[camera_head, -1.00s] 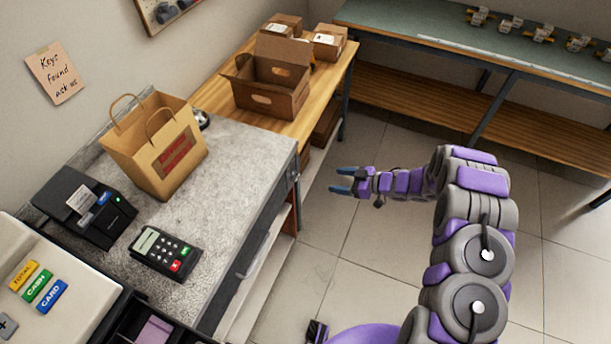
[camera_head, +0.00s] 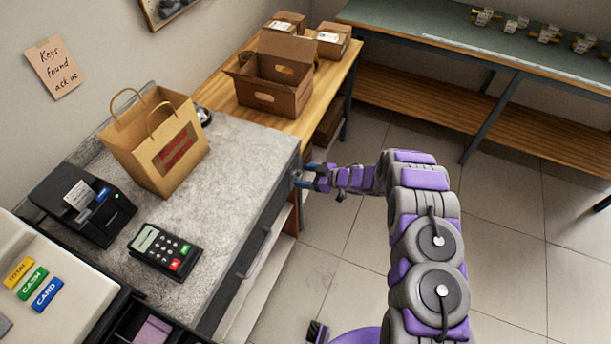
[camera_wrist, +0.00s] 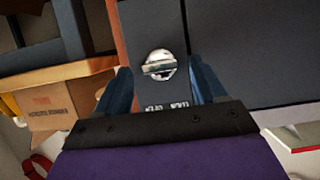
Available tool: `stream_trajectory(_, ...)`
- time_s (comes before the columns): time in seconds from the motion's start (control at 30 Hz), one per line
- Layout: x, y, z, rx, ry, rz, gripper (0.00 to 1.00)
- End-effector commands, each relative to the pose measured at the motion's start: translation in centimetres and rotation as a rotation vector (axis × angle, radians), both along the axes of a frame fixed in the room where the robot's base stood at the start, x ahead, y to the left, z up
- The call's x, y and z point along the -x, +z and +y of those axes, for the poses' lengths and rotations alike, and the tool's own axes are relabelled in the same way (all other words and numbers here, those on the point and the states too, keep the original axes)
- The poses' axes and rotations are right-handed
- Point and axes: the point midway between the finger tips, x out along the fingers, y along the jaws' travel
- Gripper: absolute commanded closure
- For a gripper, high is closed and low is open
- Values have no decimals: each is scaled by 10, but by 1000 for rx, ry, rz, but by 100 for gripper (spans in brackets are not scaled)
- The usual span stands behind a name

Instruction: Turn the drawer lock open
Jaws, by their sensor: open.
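The drawer lock (camera_wrist: 159,65) is a round silver knob with a raised bar across it, on a dark grey panel in the wrist view. The bar lies nearly level in that picture. Upside-down lettering shows below it, partly hidden by my gripper. My gripper (camera_wrist: 160,85) has its two blue fingers apart, one on each side of the lock. I cannot tell whether they touch it. In the head view my gripper (camera_head: 303,176) is at the counter's right end, where the lock is hidden. The grey drawer front (camera_head: 262,245) with its handle faces right below the countertop.
The stone countertop (camera_head: 225,190) holds a paper bag (camera_head: 160,145), a card terminal (camera_head: 165,252) and a black printer (camera_head: 85,205). A wooden table with an open carton (camera_head: 275,85) stands behind. A green-topped bench (camera_head: 430,25) is at the back right. The tiled floor (camera_head: 500,230) is clear.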

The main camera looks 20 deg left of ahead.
Motion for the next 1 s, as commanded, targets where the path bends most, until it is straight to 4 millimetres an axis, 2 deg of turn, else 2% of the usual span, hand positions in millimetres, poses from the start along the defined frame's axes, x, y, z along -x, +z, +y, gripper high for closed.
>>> stream_trajectory(0.2, -1, 1, -1, -2, -1, -1, 30)
stream_trajectory(0.8, -1, 0, 1, 0, -1, 0, 86)
stream_trajectory(1.0, -1, 1, 1, 0, -2, -15, 86)
